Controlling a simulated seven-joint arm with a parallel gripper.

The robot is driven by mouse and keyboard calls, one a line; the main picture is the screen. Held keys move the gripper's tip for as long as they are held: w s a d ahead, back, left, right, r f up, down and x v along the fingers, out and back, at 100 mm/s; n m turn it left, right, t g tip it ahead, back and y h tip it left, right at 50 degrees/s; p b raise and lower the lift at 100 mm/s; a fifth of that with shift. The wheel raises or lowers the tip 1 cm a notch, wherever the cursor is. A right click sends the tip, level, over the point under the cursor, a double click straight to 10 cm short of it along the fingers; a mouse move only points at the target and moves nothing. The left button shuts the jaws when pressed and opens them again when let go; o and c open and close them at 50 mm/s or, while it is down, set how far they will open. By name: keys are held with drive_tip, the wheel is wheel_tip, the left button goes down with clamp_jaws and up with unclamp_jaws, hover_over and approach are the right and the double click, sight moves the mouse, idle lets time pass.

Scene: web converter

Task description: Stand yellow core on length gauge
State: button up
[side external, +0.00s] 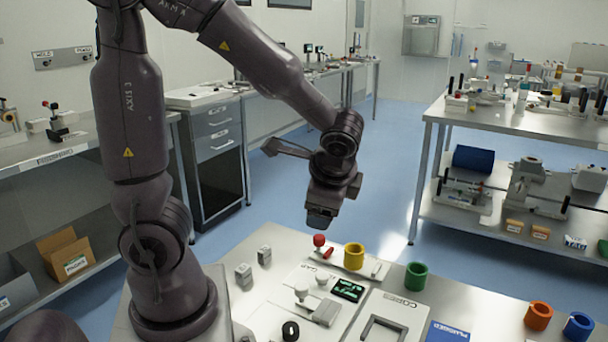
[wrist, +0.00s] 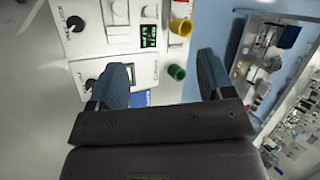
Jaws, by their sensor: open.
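The yellow core (side external: 354,256) is a short hollow ring standing upright at the far edge of the work table. It is at a narrow pale fixture (side external: 372,269) with a red knob (side external: 319,240) at its left; this looks like the length gauge, though its label is unreadable. I cannot tell whether the core rests on it or just behind it. The core also shows in the wrist view (wrist: 181,26), beyond my fingers. My gripper (side external: 320,218) hangs above and left of the core, well clear of it. In the wrist view my gripper (wrist: 163,62) is open and empty.
A green core (side external: 416,276) stands right of the yellow one; orange (side external: 538,316) and blue (side external: 578,326) cores stand farther right. A panel with a green display (side external: 347,290) and a white "CORES" tray (side external: 392,312) lie in front. Two small grey blocks (side external: 244,274) stand left.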

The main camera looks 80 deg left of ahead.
drive_tip(key=s+d+r+n+t+h, duration=0.5)
drive_tip(key=d+r+h, duration=0.1)
drive_tip(key=d+r, duration=0.2)
drive_tip(key=shift+s+r, duration=0.35)
drive_tip(key=shift+r, duration=0.1)
